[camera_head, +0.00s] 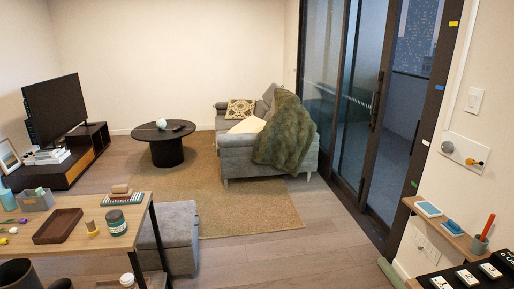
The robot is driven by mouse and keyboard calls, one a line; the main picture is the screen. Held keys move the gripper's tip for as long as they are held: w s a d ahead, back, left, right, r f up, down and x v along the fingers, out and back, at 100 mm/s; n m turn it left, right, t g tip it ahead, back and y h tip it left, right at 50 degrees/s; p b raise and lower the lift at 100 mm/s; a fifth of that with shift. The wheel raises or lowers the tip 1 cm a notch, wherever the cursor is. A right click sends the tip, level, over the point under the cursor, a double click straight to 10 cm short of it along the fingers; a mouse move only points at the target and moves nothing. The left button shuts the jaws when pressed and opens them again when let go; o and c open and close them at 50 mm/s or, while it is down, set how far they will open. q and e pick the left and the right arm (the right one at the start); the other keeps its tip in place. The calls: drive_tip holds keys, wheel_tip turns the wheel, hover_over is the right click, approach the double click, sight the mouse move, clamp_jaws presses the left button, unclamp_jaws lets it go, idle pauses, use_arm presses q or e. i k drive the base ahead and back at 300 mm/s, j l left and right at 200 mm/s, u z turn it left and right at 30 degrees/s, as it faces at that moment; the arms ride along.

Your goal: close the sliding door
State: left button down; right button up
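The sliding door (361,110) is a tall, dark-framed glass door in the right-hand wall, beside the sofa. A long dark upright handle (376,102) shows on the edge of its glass panel. To the right of that edge lies a tall bay (402,120) up to the door frame (438,95), with a bluish floor and a city view behind it. I cannot tell for sure whether glass fills this bay. Neither of my grippers is in view.
A grey sofa (238,150) with a green throw stands along the glass. A rug (245,207) and wood floor (310,240) lie clear before the door. A wooden table (150,205) with small items is at front left, a shelf (445,228) at right.

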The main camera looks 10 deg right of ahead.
sight(394, 11)
drive_tip(key=i+l+z, duration=0.2)
drive_tip(key=i, duration=0.65)
drive_tip(key=i+j+z, duration=0.2)
drive_tip(key=i, duration=0.65)
drive_tip(key=i+j+z, duration=0.2)
drive_tip(key=i, duration=0.65)
drive_tip(key=i+l+z, duration=0.2)
drive_tip(key=i, duration=0.55)
drive_tip(key=i+l+z, duration=0.2)
drive_tip(key=i, duration=0.6)
drive_tip(key=i+l+u, duration=0.2)
drive_tip(key=i+l, duration=0.35)
drive_tip(key=i+l+u, duration=0.2)
drive_tip(key=i+l, duration=0.3)
drive_tip(key=l, duration=0.15)
